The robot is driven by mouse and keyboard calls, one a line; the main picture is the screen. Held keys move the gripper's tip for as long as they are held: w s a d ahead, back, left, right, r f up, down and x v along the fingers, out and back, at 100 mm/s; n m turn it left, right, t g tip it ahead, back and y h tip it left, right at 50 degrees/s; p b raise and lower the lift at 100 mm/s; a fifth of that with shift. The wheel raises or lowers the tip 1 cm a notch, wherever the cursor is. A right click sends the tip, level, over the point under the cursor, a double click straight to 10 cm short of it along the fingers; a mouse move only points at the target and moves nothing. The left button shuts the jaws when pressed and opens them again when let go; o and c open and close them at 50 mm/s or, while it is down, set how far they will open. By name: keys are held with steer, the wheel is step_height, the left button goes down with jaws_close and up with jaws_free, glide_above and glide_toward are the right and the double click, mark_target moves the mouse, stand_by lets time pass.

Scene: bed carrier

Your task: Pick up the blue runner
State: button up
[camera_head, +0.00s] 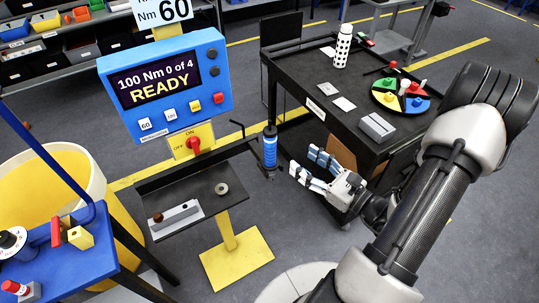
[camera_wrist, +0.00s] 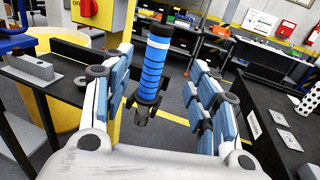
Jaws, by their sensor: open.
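The blue runner (camera_head: 269,150) is a blue ribbed cylinder with a white band near its top. It stands upright in a dark holder at the right end of the arm of the small black stand. In the wrist view the runner (camera_wrist: 154,68) shows between my two fingers, farther out than the hand, with the dark holder (camera_wrist: 145,108) around its lower end. My gripper (camera_head: 302,162) is open and empty, just right of the runner in the head view, apart from it. Its blue-padded fingers also show in the wrist view (camera_wrist: 163,75).
A blue control box (camera_head: 165,84) reading "READY" stands left. The small stand's black shelf (camera_head: 200,178) holds a grey bar and a ring.

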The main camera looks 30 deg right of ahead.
mark_target(275, 141)
steer(key=b+x, duration=0.2)
steer(key=x, duration=1.1)
steer(key=shift+w+a, duration=0.25)
steer(key=shift+w, duration=0.05)
steer(key=shift+c, duration=0.4)
steer(key=shift+f, duration=0.1)
jaws_close()
